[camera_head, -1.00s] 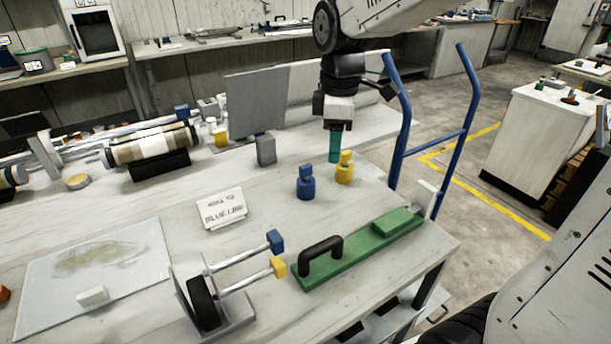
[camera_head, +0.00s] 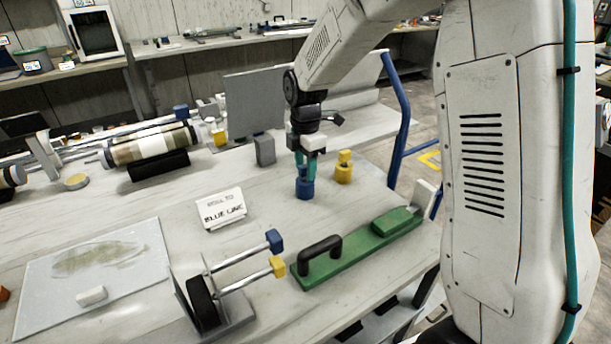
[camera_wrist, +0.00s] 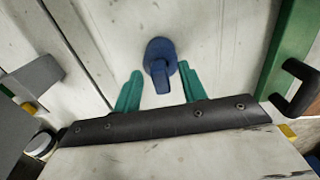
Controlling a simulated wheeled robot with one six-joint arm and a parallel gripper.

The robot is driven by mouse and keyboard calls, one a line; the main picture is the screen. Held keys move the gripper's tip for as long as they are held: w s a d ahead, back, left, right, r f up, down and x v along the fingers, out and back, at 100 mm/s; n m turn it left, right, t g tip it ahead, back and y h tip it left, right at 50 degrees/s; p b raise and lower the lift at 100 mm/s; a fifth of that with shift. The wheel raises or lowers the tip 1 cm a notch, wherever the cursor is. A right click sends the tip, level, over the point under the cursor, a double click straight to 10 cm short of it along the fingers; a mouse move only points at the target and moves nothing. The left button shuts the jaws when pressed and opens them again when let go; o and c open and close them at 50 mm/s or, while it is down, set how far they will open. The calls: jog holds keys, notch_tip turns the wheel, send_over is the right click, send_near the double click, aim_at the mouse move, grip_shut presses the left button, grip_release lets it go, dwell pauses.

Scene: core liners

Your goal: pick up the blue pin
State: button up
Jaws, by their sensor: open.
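The blue pin (camera_head: 305,188) stands upright on the bench, left of the yellow pin (camera_head: 343,168). In the wrist view the blue pin (camera_wrist: 160,62) shows from above, with a round base and a block-like head. My gripper (camera_head: 306,165) is directly above the blue pin in the head view, pointing down, with teal fingers. In the wrist view my gripper (camera_wrist: 158,88) is open, one finger on each side of the pin's head and apart from it. The pin's top is partly hidden by the fingers in the head view.
A white sign reading "BLUE LINE" (camera_head: 222,208) stands to the left. A grey upright block (camera_head: 264,150) and grey panel (camera_head: 254,104) are behind. A green bar with a black handle (camera_head: 362,240) lies in front. A stand with blue- and yellow-tipped rods (camera_head: 228,290) is nearer.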

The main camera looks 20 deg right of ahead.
jog(key=shift+f, duration=0.65)
grip_shut()
jog(key=shift+r, duration=0.1)
